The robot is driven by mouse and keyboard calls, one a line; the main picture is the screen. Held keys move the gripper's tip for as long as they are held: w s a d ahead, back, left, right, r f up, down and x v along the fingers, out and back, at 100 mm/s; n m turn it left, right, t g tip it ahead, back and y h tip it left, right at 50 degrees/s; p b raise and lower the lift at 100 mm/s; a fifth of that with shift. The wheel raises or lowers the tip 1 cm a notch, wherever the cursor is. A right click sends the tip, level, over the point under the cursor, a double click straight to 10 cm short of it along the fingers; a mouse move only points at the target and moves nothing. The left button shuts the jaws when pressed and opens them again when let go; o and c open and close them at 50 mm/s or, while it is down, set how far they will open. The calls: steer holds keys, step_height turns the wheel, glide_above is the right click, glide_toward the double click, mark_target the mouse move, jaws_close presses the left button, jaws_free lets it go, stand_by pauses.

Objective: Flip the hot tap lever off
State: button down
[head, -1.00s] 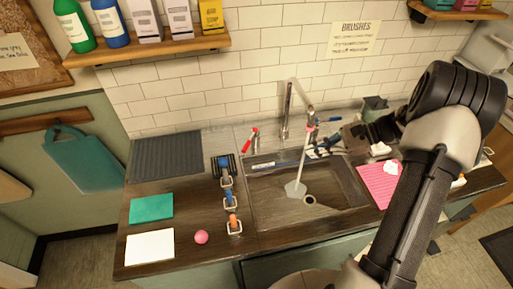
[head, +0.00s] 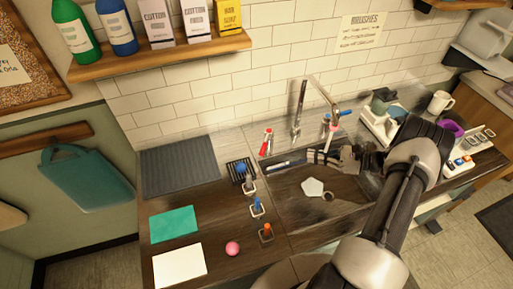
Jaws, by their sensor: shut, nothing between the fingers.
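The steel tap (head: 297,112) stands behind the sink (head: 290,208), its curved spout reaching right. The red-handled hot lever (head: 266,143) stands left of the tap, nearly upright with a slight lean. No water stream shows below the spout. My gripper (head: 316,157) is shut and empty, over the sink's back edge, pointing left. It is right of the red lever and apart from it. My wrist and arm hide the sink's right side.
A pale hexagonal piece (head: 312,187) lies in the sink near the drain. Small stands with coloured handles (head: 256,206) line the counter left of the sink. A pink ball (head: 232,248) lies in front. A mug (head: 440,103) stands at the right.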

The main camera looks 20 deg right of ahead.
steer(key=b, duration=0.1)
glide_toward(266, 142)
steer(key=w+a+f, duration=0.1)
steer(key=a+f, duration=0.2)
steer(key=a, duration=0.3)
steer(key=shift+w+a+f, duration=0.15)
steer(key=shift+w+f, duration=0.05)
steer(key=shift+f, duration=0.05)
stand_by(0.6)
steer(key=shift+a+m+t+h+p, duration=0.3)
steer(key=shift+m+t+h, duration=0.1)
steer(key=shift+t, duration=0.1)
